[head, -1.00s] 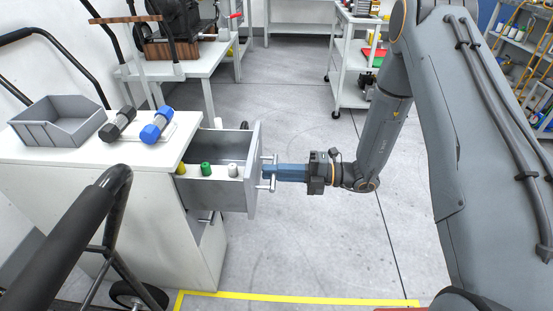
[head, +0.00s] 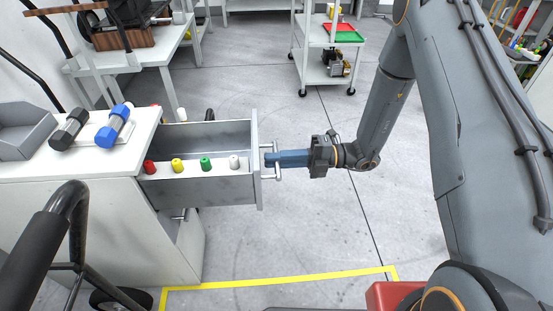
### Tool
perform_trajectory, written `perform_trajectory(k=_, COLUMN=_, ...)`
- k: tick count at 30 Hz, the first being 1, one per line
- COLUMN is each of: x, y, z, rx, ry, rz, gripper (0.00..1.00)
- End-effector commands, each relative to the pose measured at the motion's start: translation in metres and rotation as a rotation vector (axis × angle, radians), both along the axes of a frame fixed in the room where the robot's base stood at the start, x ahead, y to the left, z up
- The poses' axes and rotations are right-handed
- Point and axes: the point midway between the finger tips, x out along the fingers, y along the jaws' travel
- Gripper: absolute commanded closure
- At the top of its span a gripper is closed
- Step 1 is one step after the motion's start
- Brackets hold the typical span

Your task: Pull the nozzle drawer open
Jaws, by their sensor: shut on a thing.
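The nozzle drawer (head: 200,189) is a grey metal drawer, pulled well out of the white cabinet (head: 75,215) at the left. Red (head: 149,167), yellow (head: 177,165), green (head: 206,163) and white (head: 234,162) nozzles stand in a row on a light strip inside it. A metal bar handle (head: 278,173) sits on the drawer's front face. My gripper (head: 272,159), with blue fingers, is shut on the handle from the right. The exact contact of the fingertips is small in view.
A white cart (head: 325,70) stands at the back. Yellow floor tape (head: 290,280) runs in front. The floor between is clear.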

Motion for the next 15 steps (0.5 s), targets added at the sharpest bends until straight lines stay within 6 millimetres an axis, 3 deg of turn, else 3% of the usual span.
perform_trajectory(k=1, x=-0.0004, y=-0.0005, z=-0.0007, rx=-0.001, ry=0.001, rz=0.0, gripper=1.0)
perform_trajectory(k=2, x=-0.0004, y=-0.0005, z=-0.0007, rx=-0.001, ry=0.001, rz=0.0, gripper=0.83)
perform_trajectory(k=4, x=-0.0003, y=-0.0004, z=-0.0006, rx=-0.001, ry=0.001, rz=0.0, gripper=0.71)
perform_trajectory(k=15, x=0.001, y=-0.0043, z=-0.0002, rx=0.0, ry=0.0, rz=-0.003, gripper=0.69)
